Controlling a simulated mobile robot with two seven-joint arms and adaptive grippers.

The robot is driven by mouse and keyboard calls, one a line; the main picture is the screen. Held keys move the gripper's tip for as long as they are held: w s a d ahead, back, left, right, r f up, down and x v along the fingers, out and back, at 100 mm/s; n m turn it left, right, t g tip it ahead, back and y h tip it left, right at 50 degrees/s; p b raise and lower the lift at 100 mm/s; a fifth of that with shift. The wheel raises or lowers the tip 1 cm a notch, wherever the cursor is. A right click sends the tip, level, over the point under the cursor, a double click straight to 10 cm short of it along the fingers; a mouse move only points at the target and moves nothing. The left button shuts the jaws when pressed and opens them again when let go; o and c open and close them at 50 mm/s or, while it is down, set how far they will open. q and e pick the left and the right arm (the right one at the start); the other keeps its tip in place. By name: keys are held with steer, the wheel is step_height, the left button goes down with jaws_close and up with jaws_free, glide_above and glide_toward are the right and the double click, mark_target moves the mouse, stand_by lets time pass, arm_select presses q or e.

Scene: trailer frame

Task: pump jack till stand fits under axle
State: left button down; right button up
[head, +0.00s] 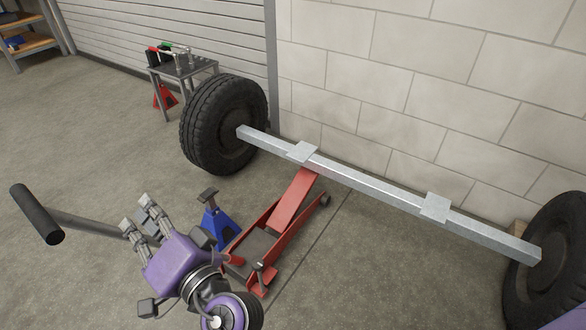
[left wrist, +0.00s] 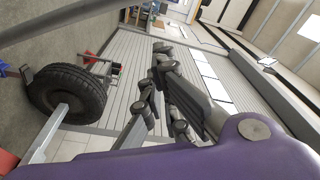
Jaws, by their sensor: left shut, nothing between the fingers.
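The red floor jack (head: 291,205) stands under the silver axle (head: 375,185), its raised arm reaching the axle near a flat plate (head: 302,152); contact is hard to tell. Its grey handle (head: 88,222) slopes left to a black grip (head: 36,214). The blue stand (head: 217,226) stands upright on the floor left of the jack, not under the axle. My left gripper (head: 135,212) is shut and empty, its fingers beside the handle, whose lower part it hides. In the left wrist view the fingers (left wrist: 160,62) point up, with a grey bar (left wrist: 60,20) beyond. My right gripper is not in view.
A left tyre (head: 222,125) and a right tyre (head: 555,262) sit at the axle ends by the block wall (head: 430,80). A small metal table (head: 180,70) holds tools, with a red stand (head: 164,97) by it.

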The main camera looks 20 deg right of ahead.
arm_select(q)
steer(key=shift+w, duration=0.1)
steer(key=f+x, duration=0.1)
steer(key=x, duration=0.9)
steer(key=shift+s+a+f, duration=0.25)
steer(key=shift+s+a, duration=0.35)
steer(key=shift+s, duration=0.1)
steer(key=shift+s+a+f, duration=0.25)
steer(key=shift+s+a, duration=0.4)
steer(key=shift+s, duration=0.05)
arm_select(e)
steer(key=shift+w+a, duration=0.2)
